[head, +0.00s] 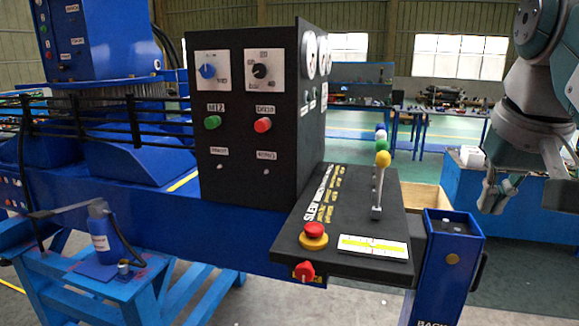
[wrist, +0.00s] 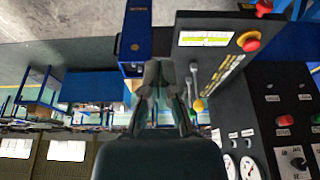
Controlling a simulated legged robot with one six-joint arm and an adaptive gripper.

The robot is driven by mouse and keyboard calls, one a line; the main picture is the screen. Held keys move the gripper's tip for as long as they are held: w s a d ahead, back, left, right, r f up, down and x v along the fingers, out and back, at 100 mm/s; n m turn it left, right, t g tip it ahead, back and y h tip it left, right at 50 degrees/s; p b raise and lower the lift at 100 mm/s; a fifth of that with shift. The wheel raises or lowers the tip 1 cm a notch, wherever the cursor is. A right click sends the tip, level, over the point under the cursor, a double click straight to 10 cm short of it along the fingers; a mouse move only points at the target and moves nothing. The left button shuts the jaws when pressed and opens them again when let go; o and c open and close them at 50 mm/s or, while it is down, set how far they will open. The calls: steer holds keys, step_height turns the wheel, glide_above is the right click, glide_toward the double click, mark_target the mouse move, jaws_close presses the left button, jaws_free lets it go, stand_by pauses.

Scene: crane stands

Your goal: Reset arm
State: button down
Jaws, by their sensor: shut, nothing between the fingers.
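My gripper (head: 494,200) hangs at the right of the head view, pointing down, with its fingers together and empty. It is to the right of the black control panel (head: 290,235) and apart from it. In the wrist view, which is upside down, my gripper (wrist: 160,72) shows at the centre with the panel's levers (wrist: 194,88) beside it on the right. In the head view the levers (head: 378,185) have yellow, green, white and blue knobs and stand upright on the panel's right side. A red emergency button (head: 314,231) sits near the panel's front edge.
An upright black box (head: 210,165) with knobs and gauges stands behind the panel. A blue post (head: 452,260) stands at the panel's right. Blue workbenches (head: 440,112) are farther back. A blue crane stand (head: 85,160) fills the left. Open floor shows at the lower right.

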steer(key=s+a+f+n, duration=0.1)
steer(key=s+a+f, duration=0.1)
steer(key=f, duration=0.7)
steer(key=s+a+f+n+t, duration=0.1)
steer(key=s+a+f, duration=0.1)
steer(key=f, duration=0.7)
steer(key=s+a+f+t+y, duration=0.1)
steer(key=a+f, duration=0.3)
steer(key=f, duration=0.5)
steer(key=shift+s+f+n, duration=0.35)
steer(key=shift+s+n, duration=0.05)
steer(key=shift+s, duration=0.05)
